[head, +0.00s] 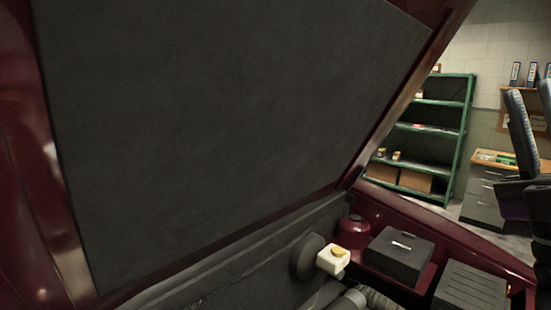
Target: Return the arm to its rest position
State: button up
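My gripper cannot be made out in the head view, so its opening and anything it may hold are hidden from me. Dark, upright shapes at the right edge are cut off by the frame, and I cannot tell what they are.
A raised dark-red hood with a black liner (220,120) fills the left and middle. Below lies an engine bay with a white reservoir with a yellow cap (331,263), a black box (399,254) and a ribbed black box (472,288). A green shelf (467,120) and drawers (482,208) stand behind.

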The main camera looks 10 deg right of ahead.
jog(key=s+a+f+m+g+h, duration=0.2)
jog(key=f+m+h, duration=0.55)
jog(key=f, duration=0.25)
jog(key=s+a+f+m+g+h, duration=0.1)
jog(key=s+f+m+h, duration=0.1)
jog(key=f+m+h, duration=0.6)
jog(key=s+a+f+m+g+h, duration=0.2)
jog(key=f+m+h, duration=0.2)
jog(key=f+m, duration=0.7)
jog(key=s+a+f+n+g+y, duration=0.1)
jog(key=s+a+f+g+y, duration=0.2)
jog(key=s+f, duration=0.6)
jog(key=s+a+f+n+g+y, duration=0.1)
jog(key=s+a+f+g+y, duration=0.2)
jog(key=s+f, duration=0.7)
jog(key=s+a+g, duration=0.2)
jog(key=a, duration=0.1)
jog(key=shift+s, duration=0.3)
jog(key=shift+a+f, duration=0.1)
